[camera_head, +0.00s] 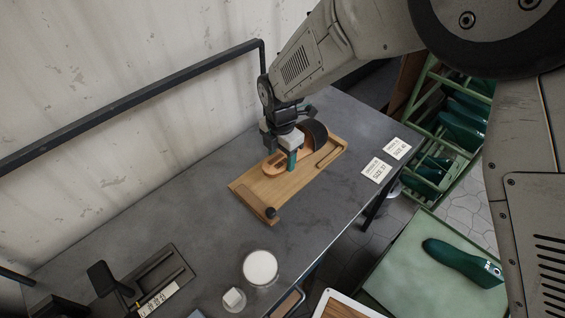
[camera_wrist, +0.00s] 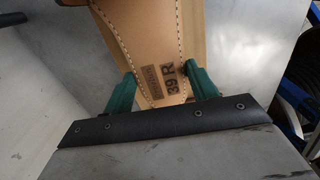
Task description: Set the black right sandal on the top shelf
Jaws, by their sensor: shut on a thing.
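The sandal (camera_head: 316,134) has a black strap and a tan stitched footbed. It is at the wooden board on the grey bench; I cannot tell whether it touches the board. In the wrist view its tan heel end (camera_wrist: 150,50) is stamped "39 R". My gripper (camera_head: 281,160) points down with its green fingers on either side of the heel, shut on the sandal. The fingers also show in the wrist view (camera_wrist: 163,88). A green rack (camera_head: 422,83) with shelves stands at the right, partly hidden by my arm; its top shelf is not clearly seen.
The wooden board (camera_head: 250,197) has a dark knob. Size cards (camera_head: 377,170) lie at the bench's right edge. A green last (camera_head: 460,260) lies on a pale green surface.

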